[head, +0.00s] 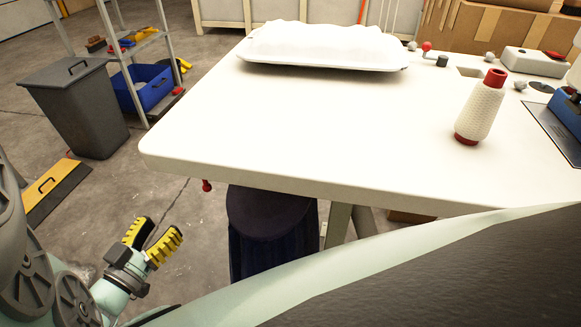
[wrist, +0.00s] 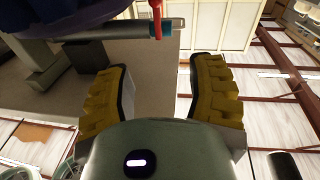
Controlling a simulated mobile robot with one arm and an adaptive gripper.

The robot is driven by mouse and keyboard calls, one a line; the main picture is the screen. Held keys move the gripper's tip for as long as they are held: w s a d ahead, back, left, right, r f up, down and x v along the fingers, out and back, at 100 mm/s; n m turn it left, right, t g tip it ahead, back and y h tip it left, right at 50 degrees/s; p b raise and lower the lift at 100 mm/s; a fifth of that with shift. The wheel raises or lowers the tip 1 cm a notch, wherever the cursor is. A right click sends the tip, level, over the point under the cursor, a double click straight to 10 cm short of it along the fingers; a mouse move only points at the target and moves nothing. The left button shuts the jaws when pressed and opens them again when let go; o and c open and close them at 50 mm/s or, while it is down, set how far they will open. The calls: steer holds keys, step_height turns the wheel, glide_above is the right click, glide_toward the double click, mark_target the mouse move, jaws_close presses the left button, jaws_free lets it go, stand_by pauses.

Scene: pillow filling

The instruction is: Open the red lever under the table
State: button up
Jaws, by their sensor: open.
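The red lever (head: 206,185) hangs just below the table's front edge, left of the dark stool, in the head view; only its lower end shows there. In the wrist view the red lever (wrist: 156,15) is at the top centre, by the end of a grey-blue bar. My gripper (head: 155,232) is at the lower left of the head view, left of and lower in the picture than the lever. Its yellow ridged fingers are apart and empty. In the wrist view the gripper (wrist: 162,68) shows the lever beyond the gap between its fingertips, not touching them.
The white table (head: 300,150) carries a white pillow (head: 325,47) and a thread cone (head: 480,108). A dark round stool (head: 268,215) stands under the front edge, right of the lever. A grey bin (head: 80,105) and a blue crate (head: 148,88) stand on the left. Floor around my gripper looks clear.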

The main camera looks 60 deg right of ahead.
mark_target(204, 190)
steer(key=shift+g, duration=0.3)
steer(key=f+b+x, duration=0.1)
steer(key=x, duration=0.4)
steer(key=f+b+x, duration=0.1)
steer(key=x, duration=0.4)
steer(key=f+b+x, duration=0.1)
steer(key=f+x, duration=0.1)
steer(key=x, duration=0.4)
steer(key=shift+d, duration=0.1)
steer(key=shift+o, duration=0.3)
steer(key=shift+r, duration=0.1)
jaws_close()
